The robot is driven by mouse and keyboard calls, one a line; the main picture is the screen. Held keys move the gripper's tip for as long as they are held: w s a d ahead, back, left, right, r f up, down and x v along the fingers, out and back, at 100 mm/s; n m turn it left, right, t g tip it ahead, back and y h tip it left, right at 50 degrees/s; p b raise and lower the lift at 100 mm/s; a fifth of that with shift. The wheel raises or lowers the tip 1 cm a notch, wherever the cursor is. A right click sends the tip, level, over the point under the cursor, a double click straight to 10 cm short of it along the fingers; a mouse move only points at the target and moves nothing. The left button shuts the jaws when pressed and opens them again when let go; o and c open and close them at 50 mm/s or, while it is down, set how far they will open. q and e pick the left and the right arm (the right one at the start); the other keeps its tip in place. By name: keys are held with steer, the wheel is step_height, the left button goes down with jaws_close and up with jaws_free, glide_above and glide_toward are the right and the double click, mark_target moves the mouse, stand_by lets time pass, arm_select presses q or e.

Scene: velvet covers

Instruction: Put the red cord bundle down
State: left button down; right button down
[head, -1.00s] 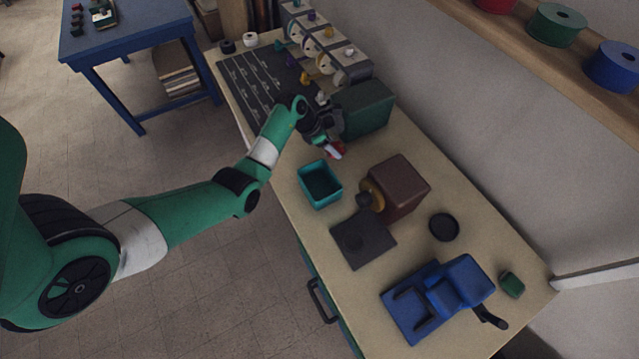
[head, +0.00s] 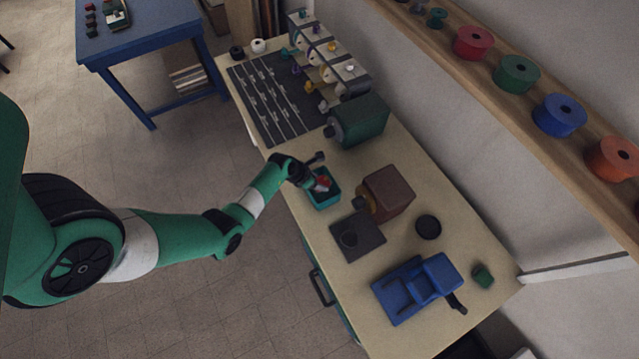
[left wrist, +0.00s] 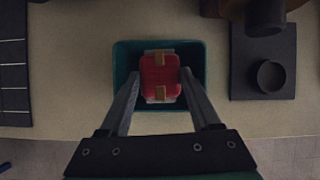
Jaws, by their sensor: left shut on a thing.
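The red cord bundle (left wrist: 160,77) shows in the left wrist view with tan bands and pale ends, between the two fingers of my left gripper (left wrist: 158,90). My left gripper is shut on it. The bundle is over the teal bin (left wrist: 121,78), inside its outline; I cannot tell whether it touches the bin floor. In the head view my left gripper (head: 316,180) is at the teal bin (head: 326,201), with a bit of the red bundle (head: 322,184) showing. My right gripper is in neither view.
A brown box-shaped machine (head: 388,193) stands right of the bin, with a dark square plate (head: 372,243) in front. A green box-shaped machine (head: 362,120) stands behind the bin. A blue device (head: 418,287) sits nearer the table's right end. Bare tabletop (head: 395,155) lies between the machines.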

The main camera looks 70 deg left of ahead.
arm_select(q)
step_height(320, 180, down, 2)
steer(key=shift+f+b, duration=0.25)
steer(key=shift+b, duration=0.05)
steer(key=shift+f+b, duration=0.9)
steer(key=shift+f, duration=0.8)
steer(key=shift+f, duration=0.15)
steer(key=shift+c, duration=0.4)
jaws_free()
